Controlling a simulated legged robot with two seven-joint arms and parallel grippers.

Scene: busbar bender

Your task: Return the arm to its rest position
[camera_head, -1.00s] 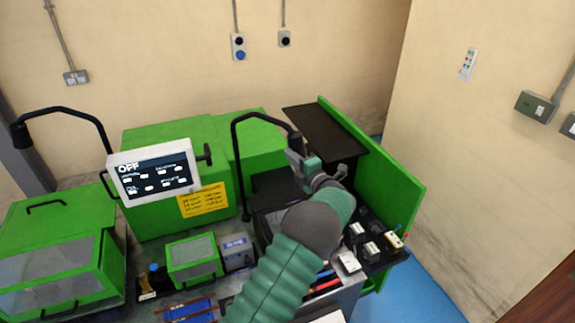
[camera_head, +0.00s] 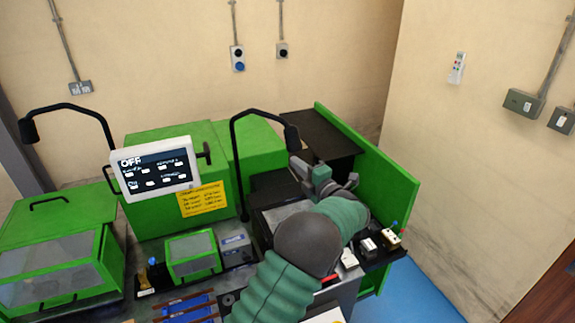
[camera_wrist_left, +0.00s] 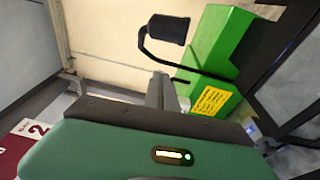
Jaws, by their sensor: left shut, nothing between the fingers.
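My left arm, green with a dark elbow, comes up from the bottom middle of the head view. Its gripper (camera_head: 300,168) is shut and empty, in front of the right-hand black lamp and the dark shelf. The left wrist view shows the grey fingers (camera_wrist_left: 160,90) together with nothing between them, above the green gripper body. My right gripper is not in view.
A bent black lamp (camera_head: 236,165) stands close to the left gripper. The green bender (camera_head: 165,135) carries a screen (camera_head: 155,168) reading OFF. A green panel (camera_head: 385,185) bounds the right side. Small parts (camera_head: 368,247) sit on a black shelf. Blue floor (camera_head: 405,295) is open at right.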

